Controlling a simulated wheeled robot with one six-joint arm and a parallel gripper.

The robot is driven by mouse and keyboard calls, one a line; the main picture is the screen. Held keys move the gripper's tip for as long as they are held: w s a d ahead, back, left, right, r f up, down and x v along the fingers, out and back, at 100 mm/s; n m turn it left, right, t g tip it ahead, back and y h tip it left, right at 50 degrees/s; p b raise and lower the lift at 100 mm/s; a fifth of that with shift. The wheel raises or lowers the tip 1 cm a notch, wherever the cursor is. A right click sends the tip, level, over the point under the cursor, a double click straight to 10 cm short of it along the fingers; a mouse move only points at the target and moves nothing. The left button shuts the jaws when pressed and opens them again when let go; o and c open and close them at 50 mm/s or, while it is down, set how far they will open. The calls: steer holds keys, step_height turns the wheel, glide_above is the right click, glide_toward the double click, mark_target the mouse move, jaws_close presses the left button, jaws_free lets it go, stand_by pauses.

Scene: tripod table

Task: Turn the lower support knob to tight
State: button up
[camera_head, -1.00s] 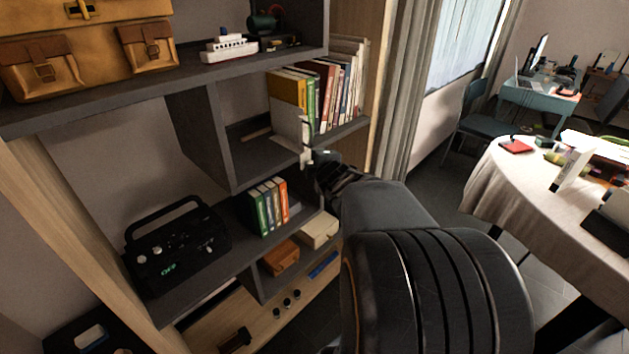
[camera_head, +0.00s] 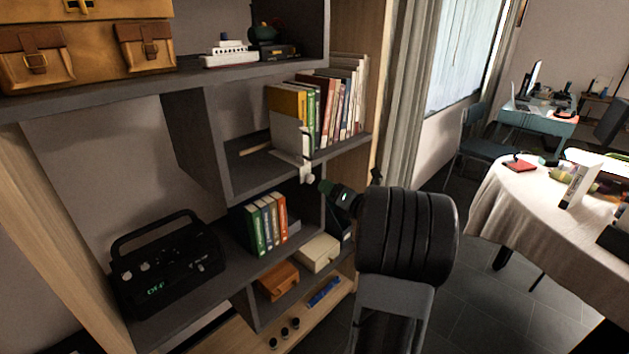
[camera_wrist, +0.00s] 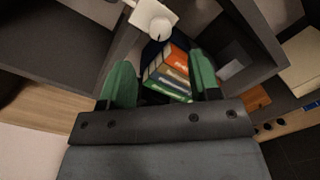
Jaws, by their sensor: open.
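A white support knob (camera_head: 307,175) sits on a clamp-like bracket at the front edge of the middle shelf, below a pale upright bookend plate (camera_head: 287,137). In the wrist view the round knob (camera_wrist: 155,29) is near the top, with a dark line across its face. My gripper (camera_head: 326,187) is just right of and slightly below the knob in the head view. In the wrist view my gripper (camera_wrist: 162,76) shows two green fingers spread apart, with nothing between them. The knob lies beyond the fingertips and looks apart from them.
Several upright books (camera_head: 317,108) stand on the shelf beside the bookend. Smaller books (camera_head: 264,224) stand on the shelf below. A black radio (camera_head: 167,262) is at the lower left. A draped table (camera_head: 515,205) is at the right; open floor lies between.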

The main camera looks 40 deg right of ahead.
mark_target(312, 179)
steer(key=w, duration=0.7)
steer(key=shift+w+a+p, duration=0.2)
steer(key=shift+a+p, duration=0.1)
steer(key=shift+a, duration=0.1)
steer(key=c, duration=0.9)
